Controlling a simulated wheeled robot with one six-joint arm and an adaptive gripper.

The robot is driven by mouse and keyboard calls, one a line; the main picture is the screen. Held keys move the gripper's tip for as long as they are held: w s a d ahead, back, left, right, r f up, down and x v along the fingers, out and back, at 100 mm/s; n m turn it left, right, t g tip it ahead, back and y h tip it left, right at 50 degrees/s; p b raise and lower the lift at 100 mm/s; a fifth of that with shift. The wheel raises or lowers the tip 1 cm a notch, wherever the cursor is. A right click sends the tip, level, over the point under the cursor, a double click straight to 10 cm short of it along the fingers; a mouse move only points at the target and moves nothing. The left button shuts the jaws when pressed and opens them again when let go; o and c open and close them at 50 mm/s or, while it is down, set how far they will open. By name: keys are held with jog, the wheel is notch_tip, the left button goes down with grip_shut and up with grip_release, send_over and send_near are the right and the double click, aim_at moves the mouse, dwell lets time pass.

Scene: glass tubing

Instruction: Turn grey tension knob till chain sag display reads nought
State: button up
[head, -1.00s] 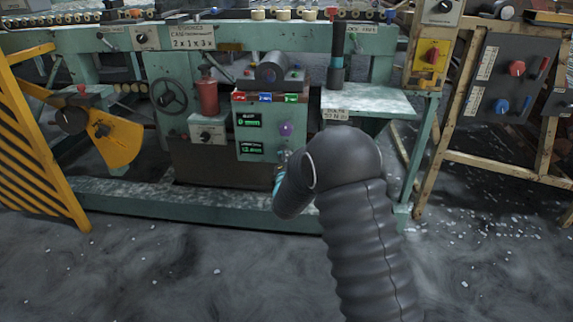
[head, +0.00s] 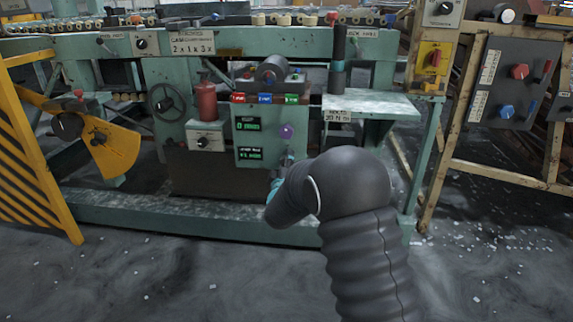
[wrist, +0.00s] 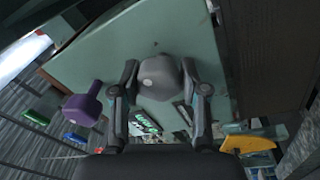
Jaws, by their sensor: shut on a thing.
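The grey knob (wrist: 158,78) sits on a pale green panel face (wrist: 110,45) in the wrist view. My gripper (wrist: 160,85) has a finger on each side of it and is shut on it. In the head view my arm hides the knob, and the gripper (head: 286,167) shows only in part, at the panel's lower right. The green panel (head: 242,163) carries an upper display (head: 248,124) and a lower display (head: 250,153) with green digits. The digits are too small to read surely, and I cannot tell which display is the chain sag one.
A purple knob (head: 286,131) is above my gripper; it also shows in the wrist view (wrist: 82,104), left of the fingers. Red, blue and green labels (head: 264,98) line the panel's top. A yellow striped guard (head: 35,165) stands left, a red and blue knob box (head: 512,85) right.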

jog(key=m, duration=0.5)
jog(key=shift+r+h, duration=0.1)
jog(key=shift+h, duration=0.2)
jog(key=m+h, duration=0.1)
jog(key=m, duration=0.9)
jog(key=shift+g+h, duration=0.3)
jog(key=shift+h, duration=0.1)
jog(key=shift+r+m+h, duration=0.1)
jog(key=shift+m+h, duration=0.2)
jog(key=shift+m, duration=2)
jog(key=o, duration=1.2)
jog(key=shift+w+d, duration=0.1)
jog(key=shift+c, duration=0.2)
jog(key=shift+g, duration=0.3)
